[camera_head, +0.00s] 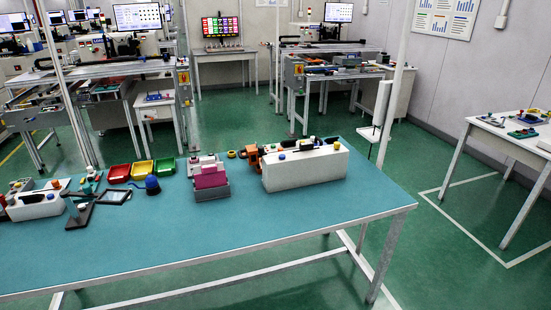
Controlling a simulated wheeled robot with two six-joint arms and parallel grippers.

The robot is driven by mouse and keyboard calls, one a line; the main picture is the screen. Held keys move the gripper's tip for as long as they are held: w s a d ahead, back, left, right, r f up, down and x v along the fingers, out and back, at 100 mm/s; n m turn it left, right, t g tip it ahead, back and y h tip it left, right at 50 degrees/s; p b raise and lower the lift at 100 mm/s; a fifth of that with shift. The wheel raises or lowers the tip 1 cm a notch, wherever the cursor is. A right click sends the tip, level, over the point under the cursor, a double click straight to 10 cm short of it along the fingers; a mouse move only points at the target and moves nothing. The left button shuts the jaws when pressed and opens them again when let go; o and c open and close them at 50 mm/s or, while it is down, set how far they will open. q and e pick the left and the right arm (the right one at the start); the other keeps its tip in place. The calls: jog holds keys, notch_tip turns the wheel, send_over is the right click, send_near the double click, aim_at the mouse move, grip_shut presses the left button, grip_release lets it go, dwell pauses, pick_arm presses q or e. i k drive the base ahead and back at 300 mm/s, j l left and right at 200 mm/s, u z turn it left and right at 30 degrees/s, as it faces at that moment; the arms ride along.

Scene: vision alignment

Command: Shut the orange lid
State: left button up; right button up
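An orange part (254,157), which looks like the lid, stands up at the left end of a long white box (306,171) on the teal table (300,210). It appears raised rather than lying flat, but it is small and its hinge cannot be made out. The top of the white box carries black parts, a blue knob (282,157) and a yellow knob (309,146). Neither of my grippers is in view.
Left of the box are a magenta block in a grey holder (212,190), a blue dome (152,185) and red, yellow and green bins (142,169). Another white device (38,206) stands at far left. The table's front strip is clear.

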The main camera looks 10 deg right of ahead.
aim_at(250, 150)
jog(key=j+z, duration=0.25)
jog(key=j, duration=0.15)
jog(key=i+j, duration=0.2)
jog(key=i, duration=0.15)
jog(key=i+j, duration=0.2)
jog(key=i, duration=0.15)
jog(key=z, duration=0.05)
